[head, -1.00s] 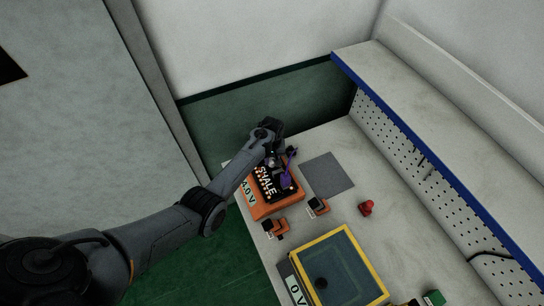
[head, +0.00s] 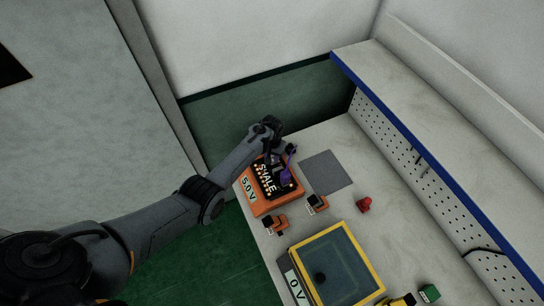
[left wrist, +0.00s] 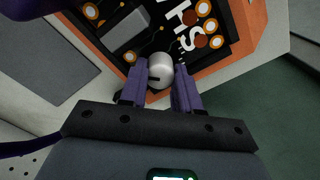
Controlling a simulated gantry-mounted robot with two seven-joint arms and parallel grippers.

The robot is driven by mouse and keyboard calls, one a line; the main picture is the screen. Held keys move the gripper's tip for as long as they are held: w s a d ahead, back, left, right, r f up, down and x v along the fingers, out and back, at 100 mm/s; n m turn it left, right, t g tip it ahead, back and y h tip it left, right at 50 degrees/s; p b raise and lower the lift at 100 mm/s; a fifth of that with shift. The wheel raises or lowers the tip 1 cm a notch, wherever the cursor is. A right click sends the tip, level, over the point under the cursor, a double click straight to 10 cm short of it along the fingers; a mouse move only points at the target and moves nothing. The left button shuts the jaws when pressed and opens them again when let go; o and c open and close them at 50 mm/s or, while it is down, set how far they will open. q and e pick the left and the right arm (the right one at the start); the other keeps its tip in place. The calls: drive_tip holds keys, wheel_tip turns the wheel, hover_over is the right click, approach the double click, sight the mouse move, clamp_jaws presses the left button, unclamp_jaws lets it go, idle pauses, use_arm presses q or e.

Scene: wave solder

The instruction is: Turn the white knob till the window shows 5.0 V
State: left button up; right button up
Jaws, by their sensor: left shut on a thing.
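In the head view the gripper (head: 284,165) is over the device's far end and hides the knob. My right gripper is not in view.
A grey mat (head: 327,173) lies right of the device. A yellow-framed box (head: 375,272) with a "0 V" window stands in front. A pegboard shelf (head: 400,140) runs along the right.

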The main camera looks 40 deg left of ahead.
use_arm(q)
drive_tip(key=o, duration=1.1)
drive_tip(key=shift+r, duration=0.1)
drive_tip(key=shift+r+p, duration=0.95)
drive_tip(key=shift+r, duration=4.4)
drive_tip(key=shift+s+f, duration=0.1)
